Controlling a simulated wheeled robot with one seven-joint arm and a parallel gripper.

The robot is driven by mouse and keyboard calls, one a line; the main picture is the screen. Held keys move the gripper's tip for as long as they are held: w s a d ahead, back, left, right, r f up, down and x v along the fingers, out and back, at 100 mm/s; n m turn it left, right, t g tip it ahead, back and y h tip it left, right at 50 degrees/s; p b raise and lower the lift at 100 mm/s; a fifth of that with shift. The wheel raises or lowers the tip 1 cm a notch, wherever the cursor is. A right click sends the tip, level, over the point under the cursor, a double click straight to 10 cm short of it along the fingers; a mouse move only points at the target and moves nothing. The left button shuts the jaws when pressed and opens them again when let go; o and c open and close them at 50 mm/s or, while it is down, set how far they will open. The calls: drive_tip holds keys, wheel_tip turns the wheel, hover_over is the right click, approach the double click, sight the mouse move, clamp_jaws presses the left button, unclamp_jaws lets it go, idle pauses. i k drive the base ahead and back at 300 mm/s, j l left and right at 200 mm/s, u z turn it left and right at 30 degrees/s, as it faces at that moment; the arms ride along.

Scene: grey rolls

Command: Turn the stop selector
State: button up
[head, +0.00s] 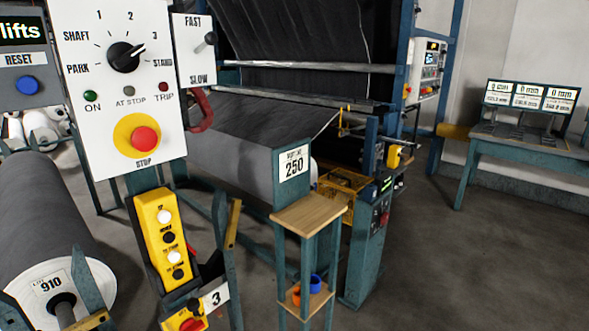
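The stop selector (125,57) is a black rotary knob on a white control panel (102,105) at the upper left of the head view. Around it are the marks PARK, SHAFT, 1, 2, 3 and STAND. Its pointer is tilted up and to the right, roughly towards the 3. Below it are a green ON lamp (91,96), a grey AT STOP lamp (128,91) and a red TRIP lamp (163,87). A red STOP button (145,139) on a yellow disc sits lower on the panel. My gripper is not in view.
A FAST/SLOW lever (209,40) adjoins the panel on the right. A blue RESET button (28,85) is at the left. A yellow push-button box (164,242) hangs below. A small wooden-topped stand (309,209) is right of it. Floor is clear at the right.

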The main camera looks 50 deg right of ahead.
sight(124, 58)
drive_tip(key=i+j+u, duration=0.25)
drive_tip(key=i, duration=0.2)
drive_tip(key=i+j+u, duration=0.25)
drive_tip(key=i, duration=0.25)
